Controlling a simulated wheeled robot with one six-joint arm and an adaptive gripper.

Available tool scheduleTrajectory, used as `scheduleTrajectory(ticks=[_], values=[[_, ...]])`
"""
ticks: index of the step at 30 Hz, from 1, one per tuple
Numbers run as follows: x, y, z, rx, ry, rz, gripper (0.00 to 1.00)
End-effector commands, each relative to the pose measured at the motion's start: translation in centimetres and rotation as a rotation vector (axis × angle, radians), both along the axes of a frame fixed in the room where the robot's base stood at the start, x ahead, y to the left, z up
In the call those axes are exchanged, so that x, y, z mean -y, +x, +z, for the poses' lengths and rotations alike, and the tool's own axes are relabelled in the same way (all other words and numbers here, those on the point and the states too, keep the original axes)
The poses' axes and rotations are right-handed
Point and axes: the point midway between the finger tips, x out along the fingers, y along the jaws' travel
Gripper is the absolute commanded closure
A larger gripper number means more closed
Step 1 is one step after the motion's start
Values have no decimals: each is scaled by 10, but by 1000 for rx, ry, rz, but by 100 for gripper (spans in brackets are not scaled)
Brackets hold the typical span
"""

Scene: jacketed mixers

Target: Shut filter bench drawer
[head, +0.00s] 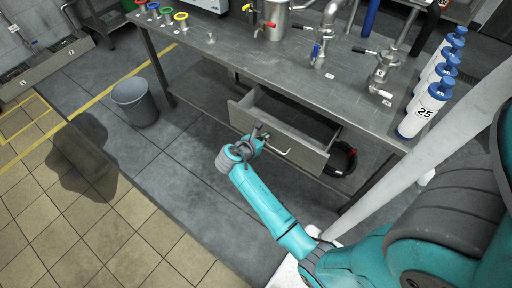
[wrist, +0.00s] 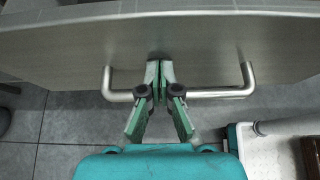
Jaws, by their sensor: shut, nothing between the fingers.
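The filter bench drawer (head: 290,137) is pulled out from under the steel bench in the head view, with its open interior showing behind the front panel. Its front (wrist: 210,45) fills the upper part of the wrist view. A bar handle (wrist: 220,93) runs across the drawer front. My gripper (head: 262,133) is at the drawer front, near the handle. In the wrist view my gripper (wrist: 160,70) is shut and empty, its fingertips together at the panel, overlapping the middle of the handle. Whether the tips touch the panel is hard to tell.
The steel bench top (head: 290,70) carries valves, pipework and blue-capped bottles (head: 425,110). A grey bin (head: 135,103) stands on the floor at left. A dark round container (head: 342,158) sits below the drawer at right.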

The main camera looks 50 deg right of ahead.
Motion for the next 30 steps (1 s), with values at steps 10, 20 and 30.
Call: scheduleTrajectory(ticks=[10, 20, 30], values=[[99, 2, 0, 1, 0, -5, 100], [165, 6, 1, 1, 0, -2, 100], [192, 7, 1, 1, -1, 0, 100]])
